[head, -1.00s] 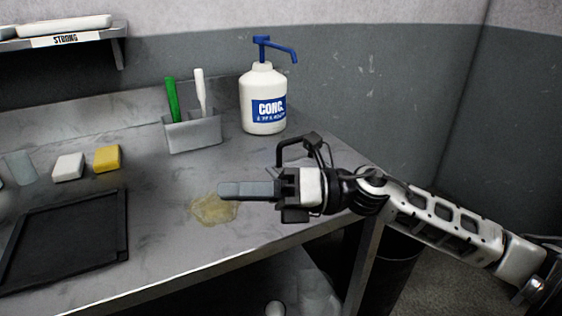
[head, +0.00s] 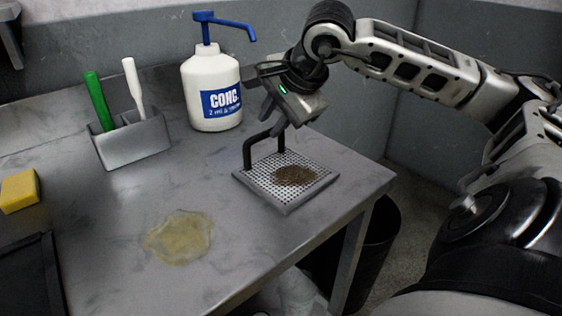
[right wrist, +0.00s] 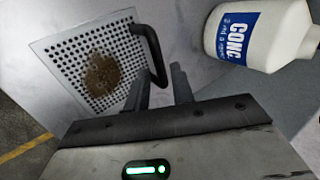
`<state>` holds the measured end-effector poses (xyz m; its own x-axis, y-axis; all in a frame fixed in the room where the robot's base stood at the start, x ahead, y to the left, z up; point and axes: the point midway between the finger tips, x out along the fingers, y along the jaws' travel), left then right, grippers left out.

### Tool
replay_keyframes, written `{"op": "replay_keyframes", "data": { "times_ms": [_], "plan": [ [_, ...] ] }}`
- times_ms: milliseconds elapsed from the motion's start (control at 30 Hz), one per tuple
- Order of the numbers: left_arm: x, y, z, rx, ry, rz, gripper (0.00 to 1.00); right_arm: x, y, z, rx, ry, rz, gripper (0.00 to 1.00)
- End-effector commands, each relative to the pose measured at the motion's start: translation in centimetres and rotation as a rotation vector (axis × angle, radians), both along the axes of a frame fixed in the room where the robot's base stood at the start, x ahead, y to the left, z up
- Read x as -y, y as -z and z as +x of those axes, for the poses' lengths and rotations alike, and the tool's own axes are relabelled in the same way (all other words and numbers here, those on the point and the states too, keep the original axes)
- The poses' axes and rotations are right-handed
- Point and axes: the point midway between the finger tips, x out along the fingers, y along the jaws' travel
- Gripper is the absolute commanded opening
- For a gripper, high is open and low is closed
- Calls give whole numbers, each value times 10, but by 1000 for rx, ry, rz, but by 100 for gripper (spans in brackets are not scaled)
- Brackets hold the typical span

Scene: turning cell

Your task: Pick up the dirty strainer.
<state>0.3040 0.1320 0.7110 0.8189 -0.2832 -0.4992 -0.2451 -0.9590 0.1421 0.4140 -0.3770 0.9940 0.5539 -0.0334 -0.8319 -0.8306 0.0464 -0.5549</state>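The dirty strainer (head: 318,188) is a square perforated metal plate with a brown patch and a black bar handle (head: 247,152). It lies flat on the bench near its right corner. My right gripper (head: 285,119) is above the strainer, at its handle, tilted down. In the right wrist view, the strainer (right wrist: 62,52) is at upper left. The fingers of my right gripper (right wrist: 161,88) stand apart there, with the near end of the handle (right wrist: 153,50) by the gap between them. I cannot tell whether they touch it. My left gripper is out of view.
A white CONC. pump bottle (head: 212,95) stands close behind and left of the strainer. A grey holder (head: 132,143) with green and white handles, a yellow sponge (head: 20,190) and a yellowish spill (head: 180,238) are further left. A black bin (head: 378,240) stands beside the bench.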

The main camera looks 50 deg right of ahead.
Motion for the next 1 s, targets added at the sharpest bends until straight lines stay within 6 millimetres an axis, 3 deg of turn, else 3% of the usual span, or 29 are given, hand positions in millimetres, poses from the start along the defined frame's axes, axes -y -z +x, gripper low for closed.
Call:
{"op": "replay_keyframes", "data": {
  "times_ms": [600, 900, 1000],
  "plan": [
    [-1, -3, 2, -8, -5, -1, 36, 2, 60, 36, 0, 1, 6, 24],
    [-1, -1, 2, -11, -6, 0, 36, 3, 64, 39, 1, 0, 1, 24],
    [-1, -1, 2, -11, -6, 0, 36, 3, 64, 38, 1, 0, 1, 0]
  ]
}}
